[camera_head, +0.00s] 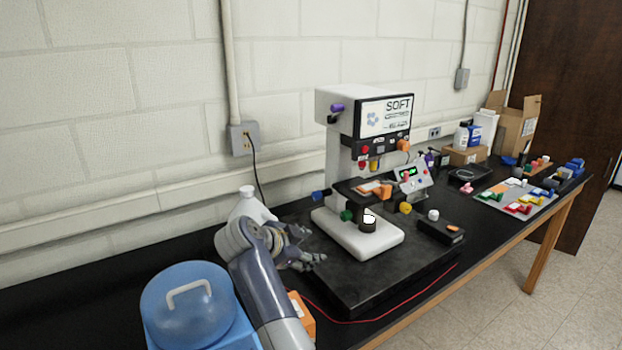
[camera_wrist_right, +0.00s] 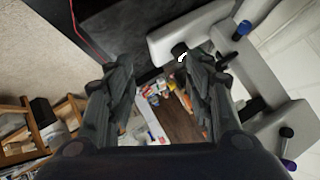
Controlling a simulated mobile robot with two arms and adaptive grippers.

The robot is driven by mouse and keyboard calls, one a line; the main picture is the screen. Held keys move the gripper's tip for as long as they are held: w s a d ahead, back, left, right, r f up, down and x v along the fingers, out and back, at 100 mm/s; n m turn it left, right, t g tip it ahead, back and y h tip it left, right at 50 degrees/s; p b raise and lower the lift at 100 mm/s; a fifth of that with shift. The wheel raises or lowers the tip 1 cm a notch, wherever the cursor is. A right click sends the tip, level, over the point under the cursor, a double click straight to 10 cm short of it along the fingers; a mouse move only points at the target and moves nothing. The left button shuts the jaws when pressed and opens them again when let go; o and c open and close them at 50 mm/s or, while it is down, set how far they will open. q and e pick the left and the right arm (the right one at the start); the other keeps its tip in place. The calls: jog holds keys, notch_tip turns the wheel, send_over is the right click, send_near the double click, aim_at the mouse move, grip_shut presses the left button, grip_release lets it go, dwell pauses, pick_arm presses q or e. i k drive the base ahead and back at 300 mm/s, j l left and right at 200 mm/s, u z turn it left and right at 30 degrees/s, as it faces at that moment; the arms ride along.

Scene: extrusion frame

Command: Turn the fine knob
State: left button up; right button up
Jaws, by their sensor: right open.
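A white microscope-like instrument (camera_head: 343,150) stands on a black slab, with several coloured knobs. On its left side are a blue knob (camera_head: 321,194), a lower green knob (camera_head: 346,215) and a purple knob (camera_head: 337,107) at the top. No readable label tells which is the fine knob. My right gripper (camera_head: 306,247) is open and empty, left of the instrument's base and apart from it. In the right wrist view, a dark knob (camera_wrist_right: 180,50) shows beside one finger of the open gripper (camera_wrist_right: 157,75), and the blue knob (camera_wrist_right: 242,29) lies farther right. My left gripper is out of view.
A blue-lidded container (camera_head: 185,300) and a white jug (camera_head: 250,205) stand close to my right arm. A red cable (camera_head: 375,318) runs along the slab's front. A control box (camera_head: 412,178) and a tray of coloured parts (camera_head: 520,205) are to the right.

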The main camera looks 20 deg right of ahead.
aim_at(317, 196)
jog(key=i+l, duration=0.3)
jog(key=i, duration=0.2)
jog(key=i+l, duration=0.25)
jog(key=i, duration=0.2)
